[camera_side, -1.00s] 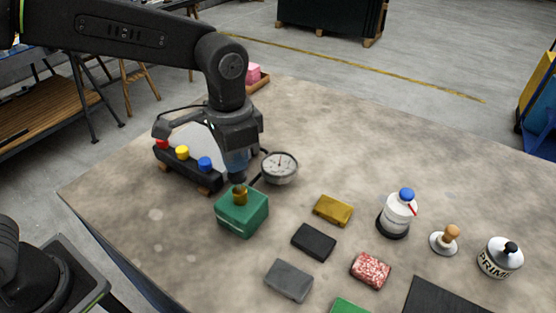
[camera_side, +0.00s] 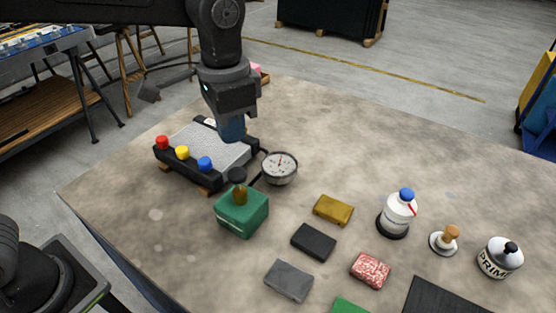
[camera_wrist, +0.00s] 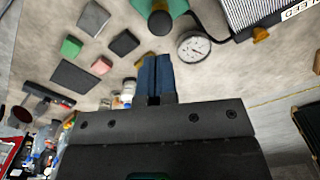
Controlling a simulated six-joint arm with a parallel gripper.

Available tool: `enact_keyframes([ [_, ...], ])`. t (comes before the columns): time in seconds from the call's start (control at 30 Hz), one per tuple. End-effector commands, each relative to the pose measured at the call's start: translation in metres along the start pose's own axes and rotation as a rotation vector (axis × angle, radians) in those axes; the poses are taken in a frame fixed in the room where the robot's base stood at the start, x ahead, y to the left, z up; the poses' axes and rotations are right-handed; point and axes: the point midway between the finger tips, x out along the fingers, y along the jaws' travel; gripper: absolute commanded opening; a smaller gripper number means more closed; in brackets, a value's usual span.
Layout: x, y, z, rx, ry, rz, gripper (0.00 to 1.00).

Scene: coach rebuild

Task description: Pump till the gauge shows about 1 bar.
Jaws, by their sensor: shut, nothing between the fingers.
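The pump is a green box (camera_side: 241,213) with a brass stem and a black knob (camera_side: 238,175) on top. The stem stands up out of the box, and the knob also shows in the wrist view (camera_wrist: 160,22). The round white gauge (camera_side: 279,167) sits just right of the pump, and it also shows in the wrist view (camera_wrist: 194,46). Its needle points roughly upward in the side view; the figures are too small to read. The fingers also show in the wrist view (camera_wrist: 155,62).
A black-framed tray (camera_side: 222,148) with red, yellow and blue knobs stands behind and left of the pump. Yellow (camera_side: 333,210), black (camera_side: 313,241), grey and speckled blocks lie in front and right. A white bottle (camera_side: 398,212), a stamp-like tool and a PRIME can stand at right.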

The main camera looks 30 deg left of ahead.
Motion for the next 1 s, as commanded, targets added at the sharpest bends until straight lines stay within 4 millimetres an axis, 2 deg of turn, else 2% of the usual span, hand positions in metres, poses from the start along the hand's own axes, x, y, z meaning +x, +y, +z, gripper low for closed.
enact_keyframes([
  [0.83, 0.0, -0.001, 0.001, -0.003, 0.003, 0.0, 0.0],
  [0.93, -0.005, -0.008, 0.011, -0.027, 0.024, -0.003, 0.0],
  [1.0, -0.011, -0.017, 0.025, -0.062, 0.059, -0.008, 0.0],
])
